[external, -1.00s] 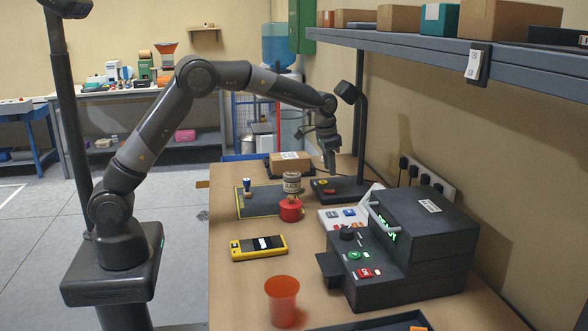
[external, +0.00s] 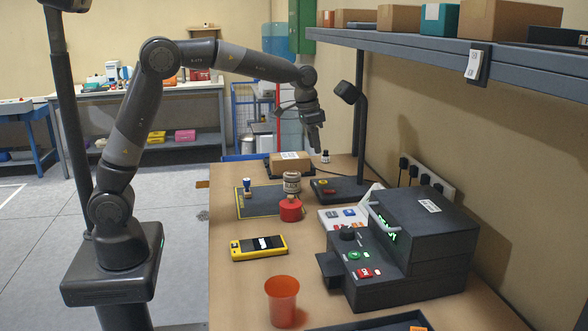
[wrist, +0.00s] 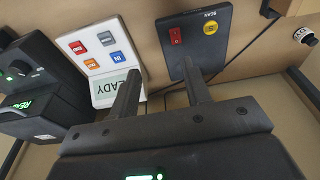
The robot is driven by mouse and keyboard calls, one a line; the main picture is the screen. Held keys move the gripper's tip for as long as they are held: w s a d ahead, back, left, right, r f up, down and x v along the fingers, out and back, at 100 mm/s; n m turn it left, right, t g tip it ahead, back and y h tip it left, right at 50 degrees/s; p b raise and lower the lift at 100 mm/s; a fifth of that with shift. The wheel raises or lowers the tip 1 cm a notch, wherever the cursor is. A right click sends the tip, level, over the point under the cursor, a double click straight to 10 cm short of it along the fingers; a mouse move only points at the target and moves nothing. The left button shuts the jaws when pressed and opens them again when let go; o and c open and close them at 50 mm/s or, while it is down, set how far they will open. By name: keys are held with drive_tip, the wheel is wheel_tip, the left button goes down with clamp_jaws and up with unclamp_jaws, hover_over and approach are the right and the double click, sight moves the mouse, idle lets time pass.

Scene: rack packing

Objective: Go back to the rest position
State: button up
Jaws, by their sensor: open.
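My gripper (external: 318,138) is raised in the air above the far part of the wooden table (external: 228,296), on the end of my bent arm. In the wrist view my gripper (wrist: 158,92) has its two dark fingers apart, with nothing between them. Below it in that view lie a white keypad panel (wrist: 101,60) with coloured buttons and a display, and a dark scan pad (wrist: 195,42) with a red switch and a yellow button. The fingers touch neither.
A loaded shelf (external: 430,50) hangs along the right wall.

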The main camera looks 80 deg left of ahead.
drive_tip(key=s+d+r+t, duration=0.1)
drive_tip(key=s+d+r, duration=0.25)
drive_tip(key=s, duration=0.65)
drive_tip(key=s+d+r+t, duration=0.1)
drive_tip(key=s+d+r, duration=0.25)
drive_tip(key=s, duration=0.55)
drive_tip(key=s+d+f, duration=0.1)
drive_tip(key=s+f, duration=0.1)
drive_tip(key=s, duration=0.6)
drive_tip(key=s+d+f+t, duration=0.1)
drive_tip(key=s+d+f, duration=0.1)
drive_tip(key=s, duration=0.7)
drive_tip(key=shift+s+d+f, duration=0.15)
drive_tip(key=shift+d+f, duration=0.15)
drive_tip(key=shift+f, duration=0.35)
drive_tip(key=shift+c, duration=0.4)
